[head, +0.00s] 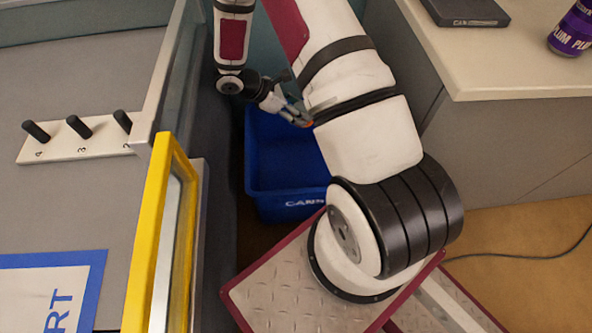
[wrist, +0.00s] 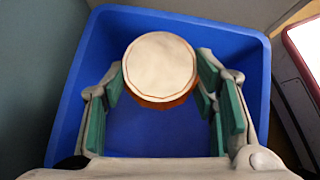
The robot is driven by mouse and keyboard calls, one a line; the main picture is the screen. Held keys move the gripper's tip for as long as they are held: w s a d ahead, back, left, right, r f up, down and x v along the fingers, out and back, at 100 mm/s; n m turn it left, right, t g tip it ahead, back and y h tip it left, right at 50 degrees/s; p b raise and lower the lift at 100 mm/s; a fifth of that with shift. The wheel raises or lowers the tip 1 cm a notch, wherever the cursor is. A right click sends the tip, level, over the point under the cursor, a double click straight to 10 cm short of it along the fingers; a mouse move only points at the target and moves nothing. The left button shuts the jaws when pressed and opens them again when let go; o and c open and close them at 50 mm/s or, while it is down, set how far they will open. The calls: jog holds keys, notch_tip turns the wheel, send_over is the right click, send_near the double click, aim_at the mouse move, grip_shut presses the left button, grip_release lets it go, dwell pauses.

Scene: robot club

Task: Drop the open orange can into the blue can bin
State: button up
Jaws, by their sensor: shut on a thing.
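The orange can (wrist: 161,67) is between my gripper's green finger pads in the wrist view; its pale round end faces the camera and a rim of orange shows below it. My gripper (wrist: 160,85) is shut on it.
A counter (head: 500,70) at the right carries a purple can (head: 573,32) and a dark flat case (head: 466,11). A cable (head: 530,256) lies on the floor.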

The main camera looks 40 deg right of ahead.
jog(key=shift+f+b, duration=1.65)
jog(key=shift+f, duration=0.9)
jog(key=o, duration=0.9)
notch_tip(320, 180, up, 10)
jog(key=shift+r, duration=0.1)
